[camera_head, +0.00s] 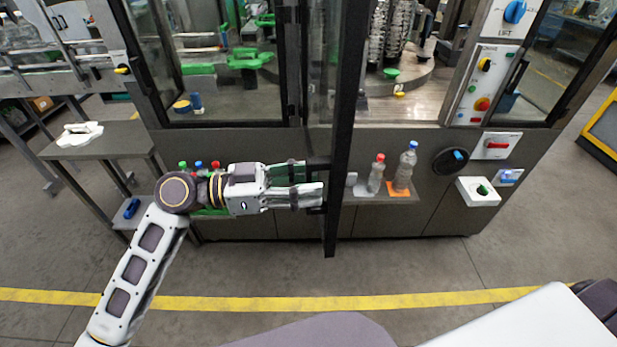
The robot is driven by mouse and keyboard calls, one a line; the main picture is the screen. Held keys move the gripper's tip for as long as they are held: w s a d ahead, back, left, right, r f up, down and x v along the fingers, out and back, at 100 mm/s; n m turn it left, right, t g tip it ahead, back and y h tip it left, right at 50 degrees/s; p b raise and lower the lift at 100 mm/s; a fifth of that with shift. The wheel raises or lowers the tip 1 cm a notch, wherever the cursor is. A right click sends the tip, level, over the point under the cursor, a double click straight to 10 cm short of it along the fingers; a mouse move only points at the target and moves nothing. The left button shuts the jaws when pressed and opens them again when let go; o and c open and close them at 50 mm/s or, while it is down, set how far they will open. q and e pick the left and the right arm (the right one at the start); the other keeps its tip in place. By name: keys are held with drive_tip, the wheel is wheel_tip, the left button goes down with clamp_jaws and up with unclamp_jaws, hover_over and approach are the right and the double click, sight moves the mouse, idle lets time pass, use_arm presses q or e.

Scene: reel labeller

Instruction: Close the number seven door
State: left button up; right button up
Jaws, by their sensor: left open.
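A dark-framed glass door (341,130) of the machine stands swung open toward me, seen nearly edge-on. No number seven can be read on it. My left gripper (314,183) comes in from the left and is open, with its fingers pointing right at the lower part of this door. A dark handle-like piece on the door lies at its fingertips; I cannot tell whether they touch. My right gripper is out of view.
Bottles, one with a red cap (376,174) and one with a blue cap (405,167), stand on a low ledge right of the door. A control panel (487,85) is further right. A side table (100,147) stands left. The floor in front is clear.

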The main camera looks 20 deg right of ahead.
use_arm(q)
drive_tip(key=shift+d, duration=0.3)
clamp_jaws()
idle(0.3)
